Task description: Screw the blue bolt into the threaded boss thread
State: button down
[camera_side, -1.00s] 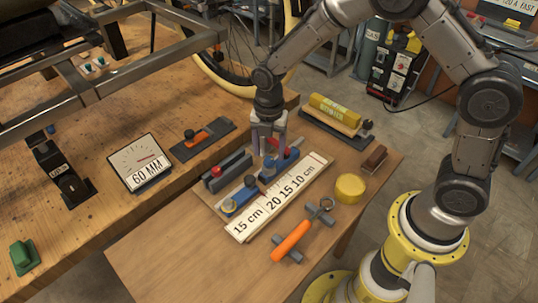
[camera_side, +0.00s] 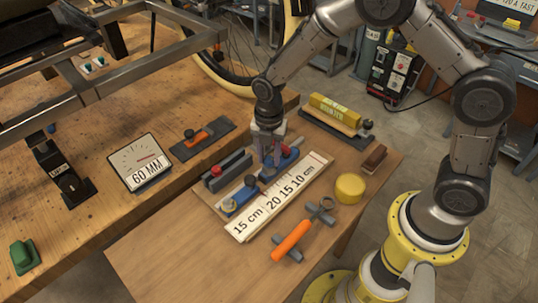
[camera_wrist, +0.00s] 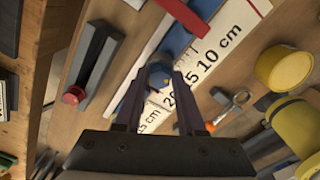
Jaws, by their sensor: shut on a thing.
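My gripper (camera_side: 269,166) is low over the side table, fingers pointing down at the tool row beside the white ruler strip. In the wrist view my gripper (camera_wrist: 161,80) has its two dark fingers on either side of a round blue head, which I take to be the blue bolt (camera_wrist: 159,74). It is shut on this bolt. The bolt's shank is hidden below the head, and the fingers hide the bolt in the side view. The grey trike frame (camera_side: 110,84) stands over the workbench at upper left. I cannot make out the threaded boss with certainty.
The ruler strip (camera_side: 252,222) lies close beside my fingers. A grey bar with a red end (camera_wrist: 74,95) lies left of them. An orange-handled tool (camera_side: 292,240), a yellow round tub (camera_side: 350,188) and a yellow-topped block (camera_side: 335,112) are on the table. A 60 MM gauge (camera_side: 141,163) stands on the bench.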

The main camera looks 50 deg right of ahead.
jog(key=shift+m, duration=0.9)
jog(key=shift+m, duration=0.8)
jog(key=shift+m, duration=0.9)
jog(key=shift+m, duration=0.8)
